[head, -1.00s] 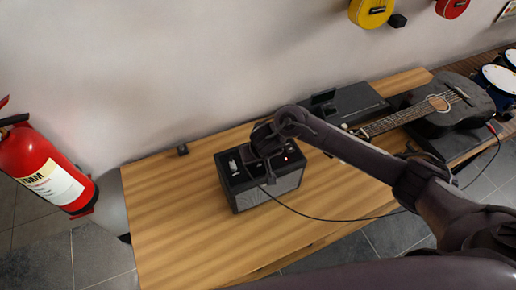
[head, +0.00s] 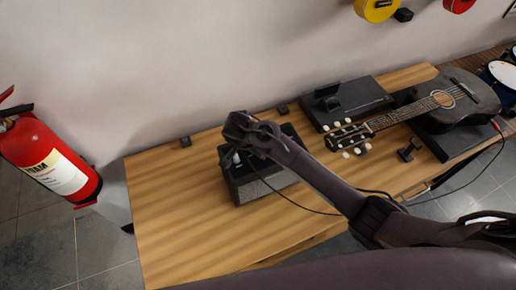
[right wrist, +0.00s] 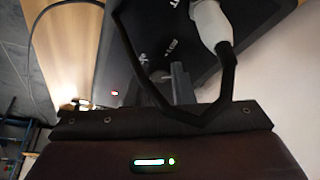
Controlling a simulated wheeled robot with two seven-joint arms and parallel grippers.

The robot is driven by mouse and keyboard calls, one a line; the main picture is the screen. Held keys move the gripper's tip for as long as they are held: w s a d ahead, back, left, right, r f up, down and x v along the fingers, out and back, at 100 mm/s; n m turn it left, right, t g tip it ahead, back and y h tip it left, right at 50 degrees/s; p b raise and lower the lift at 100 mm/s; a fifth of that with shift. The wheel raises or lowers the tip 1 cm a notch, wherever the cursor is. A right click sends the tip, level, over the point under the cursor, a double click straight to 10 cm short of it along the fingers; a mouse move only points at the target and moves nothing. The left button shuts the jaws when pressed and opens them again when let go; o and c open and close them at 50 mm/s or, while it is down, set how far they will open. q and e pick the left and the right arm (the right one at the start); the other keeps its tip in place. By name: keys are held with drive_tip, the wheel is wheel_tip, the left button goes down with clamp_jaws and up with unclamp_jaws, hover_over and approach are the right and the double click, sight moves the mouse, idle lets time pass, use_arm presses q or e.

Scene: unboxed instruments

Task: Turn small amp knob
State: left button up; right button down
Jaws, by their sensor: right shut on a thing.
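The small amp (head: 262,185), a dark box with a grey grille, stands on the wooden table. A pale knob (head: 237,158) shows at the left of its top, partly covered by my right gripper (head: 238,149). My right gripper reaches over the amp from the right and is shut on the knob. In the right wrist view, the pale knob (right wrist: 207,22) meets a dark finger, against the black amp top (right wrist: 165,45) with small white marks. The exact finger contact is partly hidden. My left gripper is not in view.
The wooden table (head: 180,215) is clear left of the amp. Small dark blocks (head: 185,141) lie near its back edge. A black case (head: 345,100) and a dark guitar (head: 455,105) are at the right. A red fire extinguisher (head: 50,160) stands at far left.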

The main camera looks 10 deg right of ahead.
drive_tip(key=m, duration=0.2)
drive_tip(key=shift+w+r+m+g+h, duration=0.1)
drive_tip(key=shift+w+m+g+h, duration=0.1)
drive_tip(key=shift+m+g+h, duration=0.15)
drive_tip(key=shift+w+a+m+g, duration=0.1)
drive_tip(key=shift+m+g, duration=0.45)
drive_tip(key=shift+m, duration=1)
drive_tip(key=shift+h, duration=0.25)
drive_tip(key=c, duration=1.3)
unclamp_jaws()
drive_tip(key=shift+o, duration=0.2)
